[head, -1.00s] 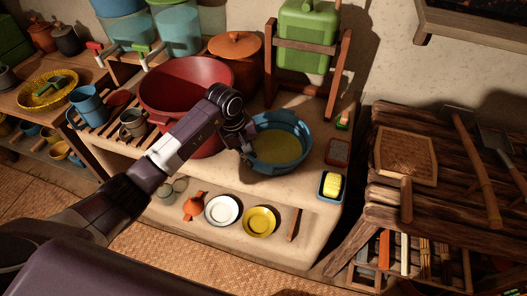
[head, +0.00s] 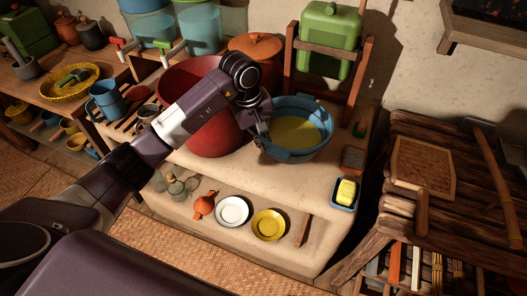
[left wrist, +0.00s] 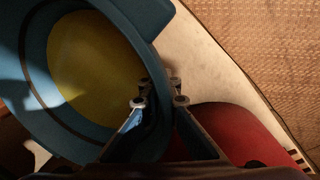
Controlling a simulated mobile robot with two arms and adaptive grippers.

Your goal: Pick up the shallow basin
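The shallow basin (head: 290,155) is blue outside with a yellow inner bottom, right of the red tub in the head view. It appears raised a little above the pale ledge. My left gripper (head: 264,138) is at its near left rim. In the left wrist view, the basin (left wrist: 35,60) fills the left side, and the fingers of my left gripper (left wrist: 160,98) straddle its wall, one on each side, shut on the rim. The basin's underside is hidden. My right gripper is not in view.
The large red tub (head: 205,130) stands close left of the basin. A green container in a wooden frame (head: 290,60) stands behind. A white plate (head: 232,211), yellow plate (head: 269,224) and blue sponge tray (head: 343,207) lie in front. A log table (head: 400,220) is right.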

